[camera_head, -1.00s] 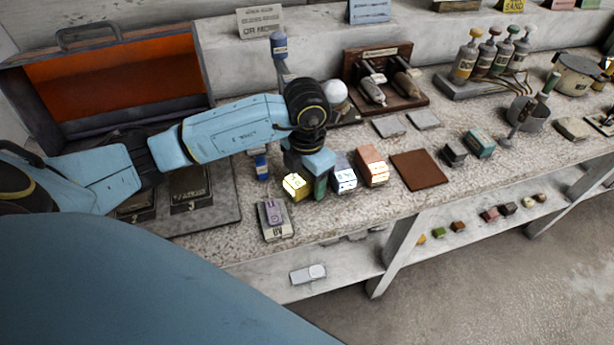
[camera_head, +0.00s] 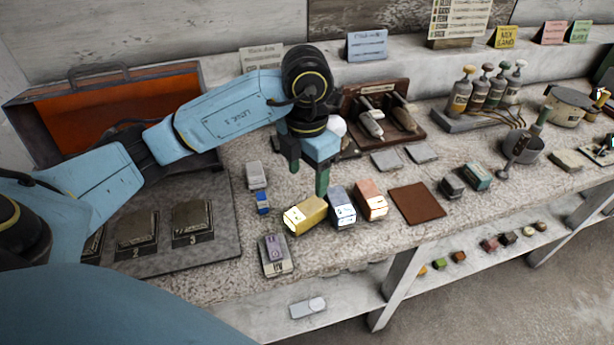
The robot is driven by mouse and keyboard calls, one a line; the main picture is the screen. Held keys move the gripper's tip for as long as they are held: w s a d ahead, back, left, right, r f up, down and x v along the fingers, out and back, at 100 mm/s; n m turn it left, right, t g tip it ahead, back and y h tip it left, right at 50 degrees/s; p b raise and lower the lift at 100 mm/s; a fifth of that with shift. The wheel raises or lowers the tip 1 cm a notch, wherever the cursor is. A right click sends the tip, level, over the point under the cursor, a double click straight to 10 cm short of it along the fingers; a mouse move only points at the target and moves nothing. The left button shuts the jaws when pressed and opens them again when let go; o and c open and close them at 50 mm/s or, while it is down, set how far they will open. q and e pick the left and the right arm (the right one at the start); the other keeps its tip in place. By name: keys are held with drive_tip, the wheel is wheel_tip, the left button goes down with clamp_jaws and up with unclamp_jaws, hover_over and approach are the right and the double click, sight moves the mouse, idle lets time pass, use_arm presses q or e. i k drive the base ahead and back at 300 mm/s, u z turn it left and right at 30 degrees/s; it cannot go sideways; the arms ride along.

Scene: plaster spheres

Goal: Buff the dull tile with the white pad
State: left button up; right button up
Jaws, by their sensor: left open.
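My left gripper (camera_head: 308,176) is open and empty, its green fingers pointing down above the bench. It is just behind a row of three blocks: a yellow block (camera_head: 305,215), a pale whitish-blue block (camera_head: 341,208) and a pink block (camera_head: 370,200). The pale one looks most like the white pad, but I cannot be sure. Two flat grey tiles (camera_head: 386,161) (camera_head: 422,153) lie right of the gripper. Numbered dark plates (camera_head: 192,222) sit on a grey board at left. I cannot tell which tile is the dull one. My right gripper is not seen.
A brown square mat (camera_head: 418,203) lies right of the blocks. A labelled stand with a purple piece (camera_head: 275,255) is near the front edge. A small blue block (camera_head: 262,203) and a grey block (camera_head: 256,174) stand left of the gripper. A wooden rack (camera_head: 385,120) stands behind.

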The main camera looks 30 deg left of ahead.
sight(255, 175)
drive_tip(key=u, duration=1.45)
